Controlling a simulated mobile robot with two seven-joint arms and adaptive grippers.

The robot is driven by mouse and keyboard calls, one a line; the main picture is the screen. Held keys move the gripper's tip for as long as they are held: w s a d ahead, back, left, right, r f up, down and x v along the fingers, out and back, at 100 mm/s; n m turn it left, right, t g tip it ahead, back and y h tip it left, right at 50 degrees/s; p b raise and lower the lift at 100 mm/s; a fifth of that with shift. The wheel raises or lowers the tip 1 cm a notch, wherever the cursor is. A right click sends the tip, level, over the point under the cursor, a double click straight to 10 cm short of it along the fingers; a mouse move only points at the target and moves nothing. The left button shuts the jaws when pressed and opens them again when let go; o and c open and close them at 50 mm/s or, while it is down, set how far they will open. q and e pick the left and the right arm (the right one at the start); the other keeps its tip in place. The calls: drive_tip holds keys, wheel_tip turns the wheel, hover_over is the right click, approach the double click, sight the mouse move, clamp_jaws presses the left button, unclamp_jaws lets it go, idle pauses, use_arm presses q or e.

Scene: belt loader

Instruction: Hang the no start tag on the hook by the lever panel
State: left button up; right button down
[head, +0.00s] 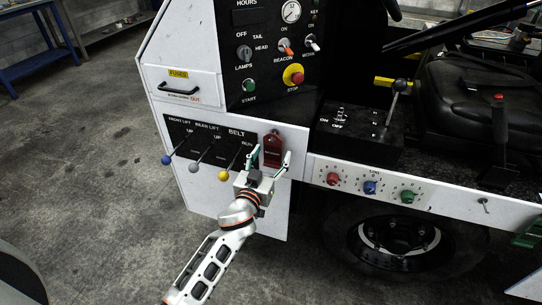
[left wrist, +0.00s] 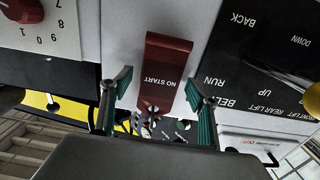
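The red no start tag (head: 272,148) is upright against the white panel, just right of the black lever panel (head: 212,146). In the left wrist view the tag (left wrist: 164,72) appears upside down, with its NO START lettering readable. The hook cannot be made out clearly; small metal parts show at the tag's narrow end. My left gripper (head: 270,158) is at the tag. Its two green-padded fingers (left wrist: 160,82) are spread on either side of the tag, with gaps visible, so it looks open and not gripping. My right gripper is not in view.
Levers with blue (head: 166,160), grey (head: 194,167) and yellow (head: 223,176) knobs stick out left of my gripper. A strip with coloured dials (head: 370,188) lies to the right. The start and stop panel (head: 270,50) is above. Open floor (head: 90,150) lies left.

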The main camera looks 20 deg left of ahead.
use_arm(q)
drive_tip(key=shift+s, duration=0.2)
drive_tip(key=s, duration=1.2)
drive_tip(key=s+f+m+g+h+p, duration=0.1)
drive_tip(key=s+f+m+g+p, duration=0.1)
drive_tip(key=s+f, duration=0.7)
drive_tip(key=s+f+m+g+h+p, duration=0.1)
drive_tip(key=s+f+g, duration=0.4)
drive_tip(key=s, duration=0.9)
wheel_tip(320, 180, down, 4)
drive_tip(key=shift+s+a+r+m+p, duration=0.15)
drive_tip(key=shift+a+m+p, duration=0.15)
drive_tip(key=shift+m+p, duration=0.25)
